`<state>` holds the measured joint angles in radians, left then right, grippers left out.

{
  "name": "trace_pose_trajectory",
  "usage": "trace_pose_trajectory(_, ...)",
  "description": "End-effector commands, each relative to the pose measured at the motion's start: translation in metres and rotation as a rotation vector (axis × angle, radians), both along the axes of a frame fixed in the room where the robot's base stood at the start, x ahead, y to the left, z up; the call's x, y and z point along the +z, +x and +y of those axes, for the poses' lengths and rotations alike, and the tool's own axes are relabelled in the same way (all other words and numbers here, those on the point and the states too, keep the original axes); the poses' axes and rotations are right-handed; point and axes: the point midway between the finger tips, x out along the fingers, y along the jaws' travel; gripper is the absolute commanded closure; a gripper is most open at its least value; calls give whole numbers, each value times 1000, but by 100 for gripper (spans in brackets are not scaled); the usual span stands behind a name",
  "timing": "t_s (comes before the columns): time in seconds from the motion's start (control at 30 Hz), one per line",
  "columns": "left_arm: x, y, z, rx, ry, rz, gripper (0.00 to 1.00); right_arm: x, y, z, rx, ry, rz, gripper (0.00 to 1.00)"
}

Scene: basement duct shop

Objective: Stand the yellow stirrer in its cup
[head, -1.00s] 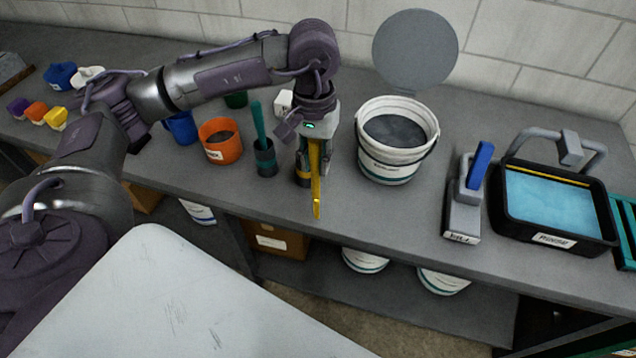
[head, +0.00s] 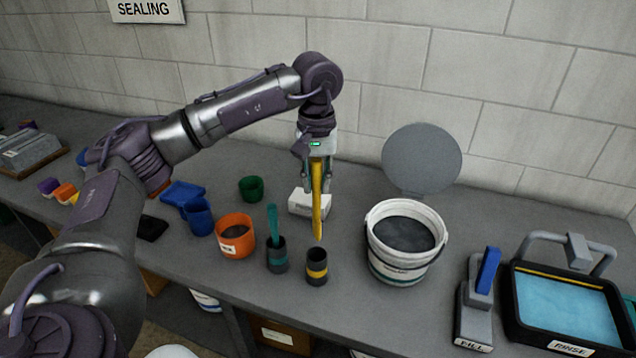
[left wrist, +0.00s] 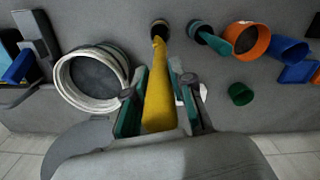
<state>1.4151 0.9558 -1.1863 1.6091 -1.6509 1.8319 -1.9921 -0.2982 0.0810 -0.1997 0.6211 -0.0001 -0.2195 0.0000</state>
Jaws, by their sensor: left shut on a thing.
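My left gripper (head: 318,186) is shut on the yellow stirrer (head: 318,212), which hangs nearly upright with its tip down. A dark cup with a yellow band (head: 317,271) stands upright on the bench, just below the tip in the head view. The tip looks clear of the cup. In the left wrist view the stirrer (left wrist: 158,95) runs between the fingers, and its tip shows close to the yellow-banded cup (left wrist: 160,25); the exact gap is hard to tell. My right gripper is not in view.
A teal stirrer (head: 272,222) stands in a teal-banded cup (head: 277,258) just left. An orange mug (head: 235,243) is farther left. A white bucket (head: 394,266) with grey contents stands right. A white box (head: 301,206) is behind the stirrer. A rinse tray (head: 533,335) lies far right.

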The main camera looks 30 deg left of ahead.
Motion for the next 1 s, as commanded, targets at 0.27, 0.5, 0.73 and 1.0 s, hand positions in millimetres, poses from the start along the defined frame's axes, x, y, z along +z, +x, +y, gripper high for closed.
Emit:
trace_pose_trajectory(0.27, -24, 0, 0, 0, 0, 0, 100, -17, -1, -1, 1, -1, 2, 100)
trace_pose_trajectory(0.5, -43, 0, 0, -1, 1, 0, 100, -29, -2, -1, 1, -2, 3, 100)
trace_pose_trajectory(0.73, -62, 0, 0, -1, 0, 0, 100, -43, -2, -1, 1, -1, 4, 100)
trace_pose_trajectory(1.0, -84, -1, 0, -1, -1, 1, 100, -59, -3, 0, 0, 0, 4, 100)
